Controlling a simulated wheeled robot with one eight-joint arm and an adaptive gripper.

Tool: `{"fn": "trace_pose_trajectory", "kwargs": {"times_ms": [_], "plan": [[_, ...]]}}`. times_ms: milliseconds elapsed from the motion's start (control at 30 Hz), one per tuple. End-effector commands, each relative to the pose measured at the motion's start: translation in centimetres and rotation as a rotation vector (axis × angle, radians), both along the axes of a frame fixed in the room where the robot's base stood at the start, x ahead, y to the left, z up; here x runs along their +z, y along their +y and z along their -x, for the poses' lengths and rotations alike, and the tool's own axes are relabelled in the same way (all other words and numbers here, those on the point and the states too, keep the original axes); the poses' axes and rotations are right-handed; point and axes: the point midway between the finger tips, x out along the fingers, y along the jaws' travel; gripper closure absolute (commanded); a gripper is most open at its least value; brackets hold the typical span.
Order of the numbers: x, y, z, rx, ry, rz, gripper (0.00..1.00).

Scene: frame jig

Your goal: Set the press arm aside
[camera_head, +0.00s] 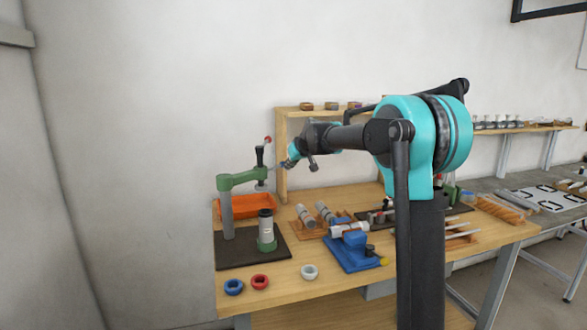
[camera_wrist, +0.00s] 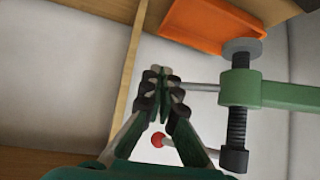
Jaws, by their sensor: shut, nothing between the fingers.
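The green press arm (camera_head: 242,179) reaches right from the top of a grey post (camera_head: 227,215) on a dark base plate. A black screw (camera_head: 259,156) passes through its end, with a red-knobbed lever (camera_head: 267,139) above. In the wrist view the arm (camera_wrist: 275,94) enters from the right, and a thin grey rod (camera_wrist: 203,87) points from its end to my fingers. My gripper (camera_head: 287,164) is beside the arm's free end. Its fingers (camera_wrist: 161,76) are shut and empty at the rod's tip; I cannot tell whether they touch it.
A green and grey cylinder (camera_head: 266,232) stands on the base plate under the arm. An orange tray (camera_head: 246,207) lies behind. A wooden shelf frame (camera_head: 282,160) rises close behind my gripper. Blue, red and white rings (camera_head: 260,282) lie in front, with a blue fixture (camera_head: 352,255) to the right.

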Motion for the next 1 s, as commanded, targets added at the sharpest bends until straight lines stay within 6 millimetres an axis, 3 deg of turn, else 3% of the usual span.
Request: {"fn": "trace_pose_trajectory", "kwargs": {"times_ms": [567,1000], "plan": [[0.2,0.6,-1.0,0.013,0.001,0.0,1.0],[0.2,5.5,-5.9,0.257,0.0,0.0,1.0]]}}
